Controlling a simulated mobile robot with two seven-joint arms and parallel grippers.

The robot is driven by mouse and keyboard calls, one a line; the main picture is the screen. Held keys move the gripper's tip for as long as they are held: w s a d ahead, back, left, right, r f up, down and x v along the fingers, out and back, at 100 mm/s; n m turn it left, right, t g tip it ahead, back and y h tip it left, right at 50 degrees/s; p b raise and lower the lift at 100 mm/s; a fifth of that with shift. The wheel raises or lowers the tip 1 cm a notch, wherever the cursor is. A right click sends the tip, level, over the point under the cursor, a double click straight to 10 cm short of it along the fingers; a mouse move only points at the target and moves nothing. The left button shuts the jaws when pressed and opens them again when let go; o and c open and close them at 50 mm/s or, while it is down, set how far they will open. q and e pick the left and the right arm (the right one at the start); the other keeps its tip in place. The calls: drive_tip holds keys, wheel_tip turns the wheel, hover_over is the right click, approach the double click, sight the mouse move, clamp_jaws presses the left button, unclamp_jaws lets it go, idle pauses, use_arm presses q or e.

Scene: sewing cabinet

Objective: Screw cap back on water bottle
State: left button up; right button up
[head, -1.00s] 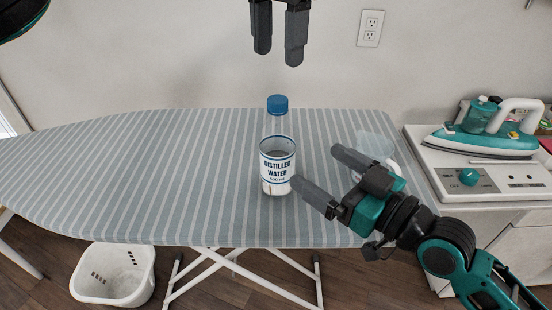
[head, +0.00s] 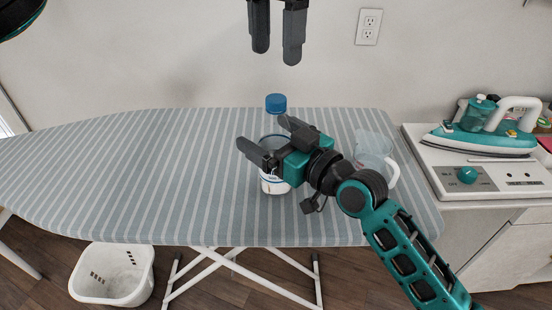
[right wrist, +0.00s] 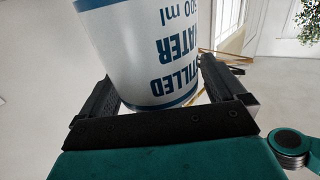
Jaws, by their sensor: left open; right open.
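The water bottle (head: 273,186) stands upright on the striped ironing board, partly hidden behind my right gripper in the head view. My left gripper (head: 276,45) is open and empty, above and behind the bottle, in front of the wall.
A clear measuring jug (head: 373,150) stands on the ironing board (head: 130,170), to the right of the bottle near my right arm. A teal iron (head: 490,135) rests on a white base at the right. A white basket (head: 113,275) is on the floor. The board's left side is clear.

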sight(276, 98)
drive_tip(key=shift+w+a, duration=0.15)
drive_tip(key=shift+w, duration=0.05)
drive_tip(key=shift+c, duration=0.4)
clamp_jaws()
idle(0.5)
use_arm(q)
drive_tip(key=shift+f, duration=4)
drive_tip(key=shift+c, duration=0.2)
